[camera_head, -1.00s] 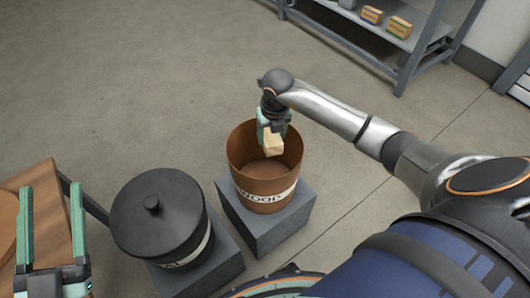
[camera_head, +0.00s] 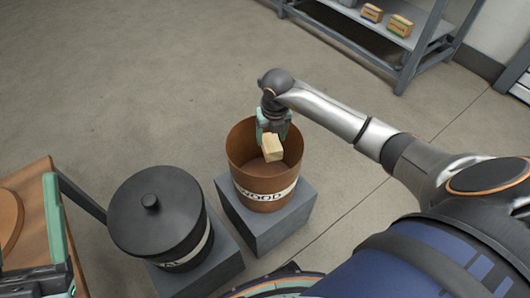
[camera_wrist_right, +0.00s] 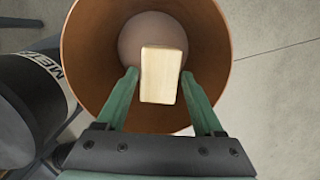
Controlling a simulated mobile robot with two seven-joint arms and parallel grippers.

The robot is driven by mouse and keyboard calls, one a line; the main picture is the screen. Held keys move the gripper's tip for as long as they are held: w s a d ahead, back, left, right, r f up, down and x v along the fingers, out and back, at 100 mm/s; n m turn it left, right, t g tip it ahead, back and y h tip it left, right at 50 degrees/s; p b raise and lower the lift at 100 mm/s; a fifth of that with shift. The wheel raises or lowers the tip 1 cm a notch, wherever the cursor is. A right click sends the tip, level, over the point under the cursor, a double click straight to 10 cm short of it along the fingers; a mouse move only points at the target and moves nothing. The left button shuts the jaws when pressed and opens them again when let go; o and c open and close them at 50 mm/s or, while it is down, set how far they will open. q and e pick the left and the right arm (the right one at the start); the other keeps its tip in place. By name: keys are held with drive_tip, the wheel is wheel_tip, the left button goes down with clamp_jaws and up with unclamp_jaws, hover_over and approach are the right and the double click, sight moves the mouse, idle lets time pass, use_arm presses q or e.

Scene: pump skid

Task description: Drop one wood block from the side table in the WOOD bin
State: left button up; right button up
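The pale wood block (camera_head: 273,148) is over the open mouth of the brown WOOD bin (camera_head: 265,186), which stands on a grey plinth. My right gripper (camera_head: 273,134) points down above the bin and is shut on the block. In the right wrist view the block (camera_wrist_right: 162,75) sits between the fingertips of the right gripper (camera_wrist_right: 160,75), with the inside of the bin (camera_wrist_right: 85,60) below it. My left gripper (camera_head: 30,225) is at the left edge, apparently open and empty; only one finger shows, and the other is cut off.
A dark lidded bin (camera_head: 158,222) stands just left of the WOOD bin; its label reads META in the right wrist view (camera_wrist_right: 35,85). A wooden table (camera_head: 38,180) is at the left edge. A shelf (camera_head: 378,28) with small boxes is at top right. The floor beyond is clear.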

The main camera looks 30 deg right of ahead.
drive_tip(key=o, duration=0.4)
drive_tip(key=shift+r, duration=0.25)
drive_tip(key=r, duration=0.2)
drive_tip(key=r+p, duration=0.2)
drive_tip(key=r, duration=0.1)
drive_tip(key=shift+s+a+r, duration=0.1)
drive_tip(key=shift+s+r, duration=0.25)
drive_tip(key=shift+s, duration=0.05)
use_arm(q)
drive_tip(key=w+f+n+g+y, duration=0.2)
drive_tip(key=f+n+g+y, duration=0.1)
drive_tip(key=f, duration=0.6)
drive_tip(key=w+a+f+n+g+y+p, duration=0.1)
drive_tip(key=w+f+n+g+y, duration=0.1)
drive_tip(key=f+y, duration=0.3)
wheel_tip(320, 180, down, 4)
drive_tip(key=shift+w+a+f+n+g+p, duration=0.15)
drive_tip(key=shift+w+a+n+g+p, duration=0.2)
drive_tip(key=shift+w+n, duration=0.3)
use_arm(e)
drive_tip(key=r, duration=0.4)
drive_tip(key=s+r, duration=0.1)
drive_tip(key=r, duration=0.1)
drive_tip(key=shift+a+r, duration=0.1)
drive_tip(key=shift+a, duration=0.05)
use_arm(q)
drive_tip(key=shift+s, duration=0.1)
use_arm(e)
drive_tip(key=shift+a, duration=0.1)
